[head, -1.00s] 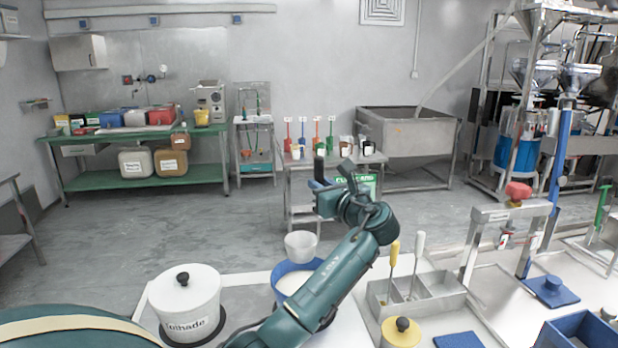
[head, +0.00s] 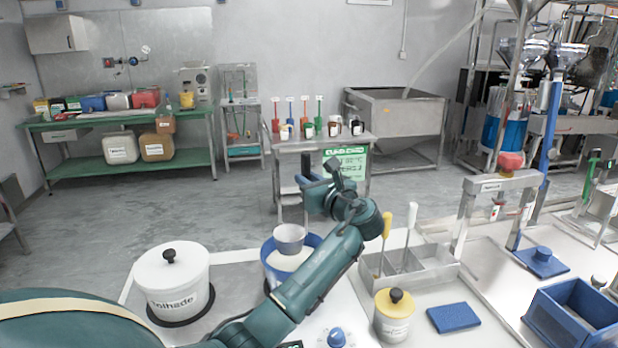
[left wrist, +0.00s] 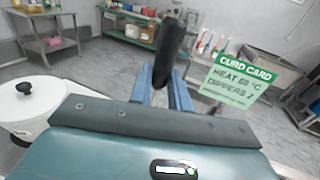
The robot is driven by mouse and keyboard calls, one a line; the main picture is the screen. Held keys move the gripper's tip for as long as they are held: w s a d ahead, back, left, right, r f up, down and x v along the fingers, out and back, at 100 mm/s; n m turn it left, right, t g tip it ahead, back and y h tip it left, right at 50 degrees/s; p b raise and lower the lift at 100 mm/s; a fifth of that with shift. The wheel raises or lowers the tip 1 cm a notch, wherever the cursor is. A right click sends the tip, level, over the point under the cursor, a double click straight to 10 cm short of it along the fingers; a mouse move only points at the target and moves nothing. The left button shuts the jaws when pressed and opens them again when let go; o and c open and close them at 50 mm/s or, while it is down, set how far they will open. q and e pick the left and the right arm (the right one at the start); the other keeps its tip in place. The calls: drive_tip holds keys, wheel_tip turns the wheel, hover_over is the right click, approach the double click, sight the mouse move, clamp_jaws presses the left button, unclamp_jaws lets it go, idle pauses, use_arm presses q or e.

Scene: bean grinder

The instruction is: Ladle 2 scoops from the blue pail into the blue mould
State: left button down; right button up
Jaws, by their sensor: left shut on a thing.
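The blue pail (head: 268,279) stands on the near counter with white contents inside. My left gripper (head: 312,188) is shut on the dark handle (left wrist: 168,52) of the ladle, seen between the blue fingers in the left wrist view. The ladle's grey cup (head: 290,236) is upright over the pail's opening, overlapping its far rim; whether it touches the contents is unclear. My left arm hides the pail's right side. An open blue box (head: 560,322) at the lower right may be the blue mould; I cannot tell for sure. My right gripper is out of view.
A white lidded pot (head: 172,285) stands left of the pail. A steel tray (head: 420,270) with upright tools and a yellow-lidded jar (head: 394,318) stand to its right. A press frame (head: 500,185) rises further right. A green card (left wrist: 240,80) reads "CURD CARD".

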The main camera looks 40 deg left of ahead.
sight(308, 160)
use_arm(q)
wheel_tip(308, 160, down, 11)
drive_tip(key=b, duration=0.3)
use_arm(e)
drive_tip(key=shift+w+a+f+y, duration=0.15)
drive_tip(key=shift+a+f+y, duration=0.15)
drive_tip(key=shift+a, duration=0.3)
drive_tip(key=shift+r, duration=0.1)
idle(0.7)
